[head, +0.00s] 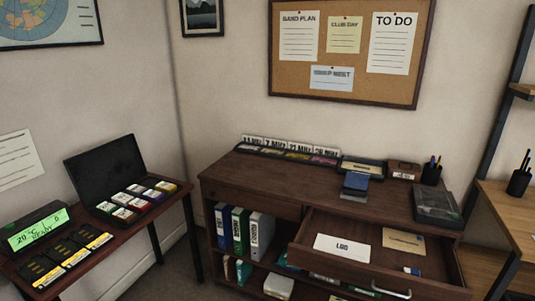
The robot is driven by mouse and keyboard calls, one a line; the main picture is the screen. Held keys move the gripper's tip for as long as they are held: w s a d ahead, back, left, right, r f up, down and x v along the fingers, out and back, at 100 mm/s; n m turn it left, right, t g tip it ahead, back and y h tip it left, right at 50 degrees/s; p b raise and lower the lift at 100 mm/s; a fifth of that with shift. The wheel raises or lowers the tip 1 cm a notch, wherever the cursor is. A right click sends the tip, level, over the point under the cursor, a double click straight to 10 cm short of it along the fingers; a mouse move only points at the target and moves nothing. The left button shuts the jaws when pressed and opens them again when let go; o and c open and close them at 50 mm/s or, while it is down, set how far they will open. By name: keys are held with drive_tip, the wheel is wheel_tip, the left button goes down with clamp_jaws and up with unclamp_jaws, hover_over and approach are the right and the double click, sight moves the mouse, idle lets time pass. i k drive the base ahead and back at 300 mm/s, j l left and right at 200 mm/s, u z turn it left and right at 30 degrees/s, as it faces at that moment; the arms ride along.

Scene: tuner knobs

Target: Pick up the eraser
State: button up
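A small blue-and-white block (412,271), which looks like the eraser, lies in the open drawer (375,262) of the dark wooden cabinet. It is near the drawer's front right, to the right of a white sheet marked "LOG" (342,247) and below a tan envelope (404,241). It is small in this view, so its details are hard to tell. My gripper is not in view.
The drawer is pulled out, with a metal handle (391,291) on its front. The cabinet top's left front is clear.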

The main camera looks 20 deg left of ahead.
sight(410, 271)
drive_tip(key=i+z, duration=0.35)
drive_tip(key=i+j+z, duration=0.2)
drive_tip(key=i+z, duration=0.15)
drive_tip(key=i+j+z, duration=0.2)
drive_tip(key=z, duration=0.15)
drive_tip(key=i, duration=0.1)
